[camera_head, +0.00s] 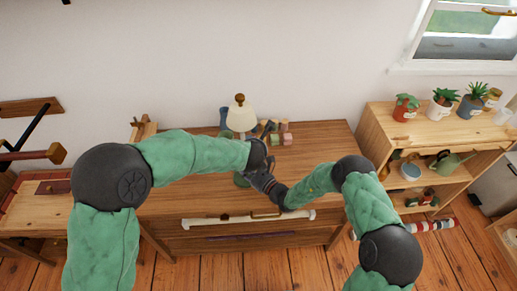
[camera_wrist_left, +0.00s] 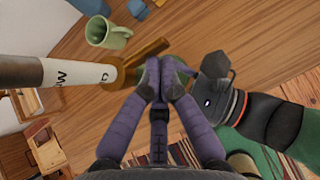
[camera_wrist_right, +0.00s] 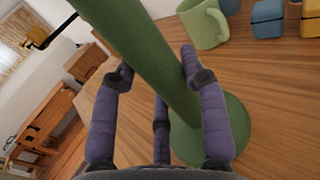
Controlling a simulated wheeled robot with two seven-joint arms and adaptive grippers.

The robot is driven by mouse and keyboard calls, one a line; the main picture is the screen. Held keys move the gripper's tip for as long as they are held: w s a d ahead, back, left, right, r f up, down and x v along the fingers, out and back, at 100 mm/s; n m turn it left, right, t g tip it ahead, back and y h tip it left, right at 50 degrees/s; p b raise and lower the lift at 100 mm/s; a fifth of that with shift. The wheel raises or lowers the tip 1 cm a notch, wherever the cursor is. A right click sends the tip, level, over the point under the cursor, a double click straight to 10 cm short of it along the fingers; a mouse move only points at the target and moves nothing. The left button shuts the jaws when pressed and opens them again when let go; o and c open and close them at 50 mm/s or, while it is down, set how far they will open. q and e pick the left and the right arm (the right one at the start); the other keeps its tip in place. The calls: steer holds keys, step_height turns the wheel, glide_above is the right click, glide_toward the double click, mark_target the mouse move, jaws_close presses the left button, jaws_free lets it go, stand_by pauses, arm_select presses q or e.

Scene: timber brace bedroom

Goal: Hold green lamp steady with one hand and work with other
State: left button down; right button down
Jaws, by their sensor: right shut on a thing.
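The green lamp's white shade (camera_head: 240,118), with a wooden knob on top, stands on the wooden desk. In the right wrist view its thick green stem (camera_wrist_right: 140,55) leans across the picture above a round green base (camera_wrist_right: 228,135). My right gripper (camera_wrist_right: 158,77) is shut around this stem, low above the base; it shows in the head view (camera_head: 268,184). My left gripper (camera_wrist_left: 162,75) has its fingertips together, close beside the right gripper. A slice of green shows behind its tips. I cannot see anything held between them. My left forearm hides most of the stem in the head view.
A green mug (camera_wrist_left: 107,33) and several small blocks (camera_head: 281,139) are on the desk. A shelf (camera_head: 440,125) with potted plants stands at right. The right part of the desktop is clear.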

arm_select(q)
steer(key=s+r, duration=0.7)
steer(key=s, duration=0.4)
steer(key=shift+a, duration=0.25)
arm_select(e)
steer(key=c, duration=0.6)
jaws_free()
steer(key=shift+d, duration=0.1)
